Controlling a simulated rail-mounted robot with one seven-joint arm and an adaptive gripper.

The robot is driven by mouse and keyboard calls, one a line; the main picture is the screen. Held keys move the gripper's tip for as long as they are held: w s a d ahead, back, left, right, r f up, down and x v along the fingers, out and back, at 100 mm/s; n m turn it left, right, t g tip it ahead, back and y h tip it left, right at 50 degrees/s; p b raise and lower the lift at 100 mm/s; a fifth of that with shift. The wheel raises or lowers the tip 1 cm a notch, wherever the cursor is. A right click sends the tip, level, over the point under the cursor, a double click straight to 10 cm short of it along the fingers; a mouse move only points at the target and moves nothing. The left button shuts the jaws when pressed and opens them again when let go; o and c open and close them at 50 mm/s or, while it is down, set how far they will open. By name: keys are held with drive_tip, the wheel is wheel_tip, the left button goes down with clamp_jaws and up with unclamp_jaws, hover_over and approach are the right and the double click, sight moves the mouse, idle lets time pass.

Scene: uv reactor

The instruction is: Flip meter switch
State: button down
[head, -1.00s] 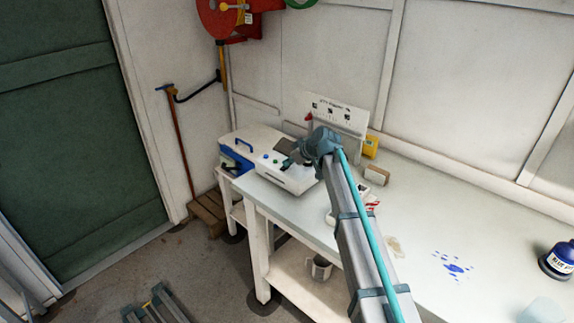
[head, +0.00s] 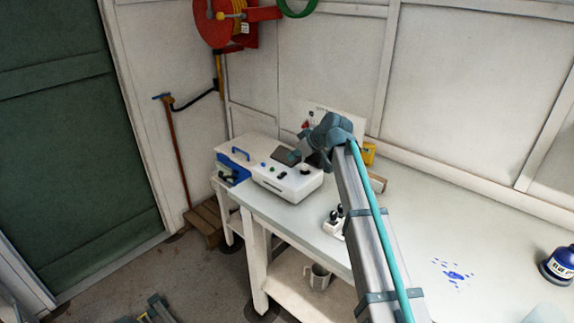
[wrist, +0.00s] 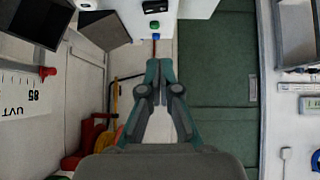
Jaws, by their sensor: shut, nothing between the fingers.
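A white bench unit (head: 288,188) with a blue left end stands on the table. It carries a dark tilted screen (head: 285,155), small coloured buttons and a dark round knob (head: 305,171). I cannot tell which part is the meter switch. In the wrist view, part of a white housing with a green button (wrist: 154,24) and a blue button (wrist: 155,37) shows at the top, beyond my fingertips. My gripper (head: 297,157) is above the back of the unit, beside the screen; it is shut and empty in the wrist view (wrist: 160,66).
A small white item with dark knobs (head: 335,222) sits on the white table (head: 400,210), right of the unit and close to my arm. A yellow box (head: 368,154) and a labelled board (head: 345,120) stand behind.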

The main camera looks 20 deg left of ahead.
drive_tip(key=shift+b+v, duration=0.3)
drive_tip(key=shift+v, duration=1.5)
drive_tip(key=shift+s+a, duration=0.1)
